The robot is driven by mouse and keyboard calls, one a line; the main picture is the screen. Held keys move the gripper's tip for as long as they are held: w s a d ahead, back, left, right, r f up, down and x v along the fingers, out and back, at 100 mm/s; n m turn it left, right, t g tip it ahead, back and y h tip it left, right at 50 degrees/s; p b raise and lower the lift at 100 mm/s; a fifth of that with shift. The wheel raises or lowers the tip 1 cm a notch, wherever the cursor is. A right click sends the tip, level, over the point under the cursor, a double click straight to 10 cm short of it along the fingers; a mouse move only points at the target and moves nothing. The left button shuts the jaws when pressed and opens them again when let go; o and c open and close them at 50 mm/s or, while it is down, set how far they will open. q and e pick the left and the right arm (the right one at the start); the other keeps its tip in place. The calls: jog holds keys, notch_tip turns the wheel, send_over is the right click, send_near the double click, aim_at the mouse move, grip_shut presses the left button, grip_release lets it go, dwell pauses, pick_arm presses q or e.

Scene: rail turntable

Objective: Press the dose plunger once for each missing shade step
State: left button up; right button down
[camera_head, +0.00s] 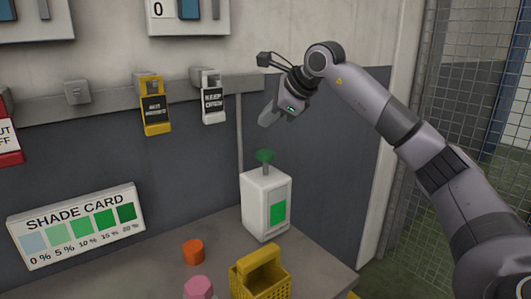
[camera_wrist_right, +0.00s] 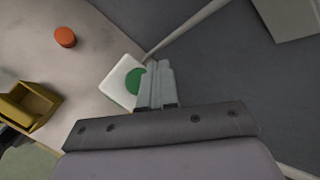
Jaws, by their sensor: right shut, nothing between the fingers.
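The dose plunger is a green mushroom button (camera_head: 265,156) on a short stem on top of a white dispenser (camera_head: 254,199). The dispenser stands on the bench and has a green patch on its front. A shade card (camera_head: 77,225) with steps from 0 % to 20 % leans at the left. My right gripper (camera_head: 268,119) is shut and empty, above the plunger and apart from it in the head view. In the right wrist view its shut fingers (camera_wrist_right: 155,85) partly cover the green plunger (camera_wrist_right: 134,81). My left gripper is not in view.
An orange cylinder (camera_head: 193,251), a pink block (camera_head: 198,288) and a yellow basket (camera_head: 238,283) stand on the bench. Yellow and white tags (camera_head: 213,103) hang on the wall rail behind. A mesh fence (camera_head: 470,80) is at the right.

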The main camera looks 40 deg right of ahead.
jog(key=shift+r, duration=0.1)
dwell(0.6)
jog(key=shift+r+p, duration=1.55)
jog(key=shift+r, duration=0.35)
jog(key=shift+f, duration=0.1)
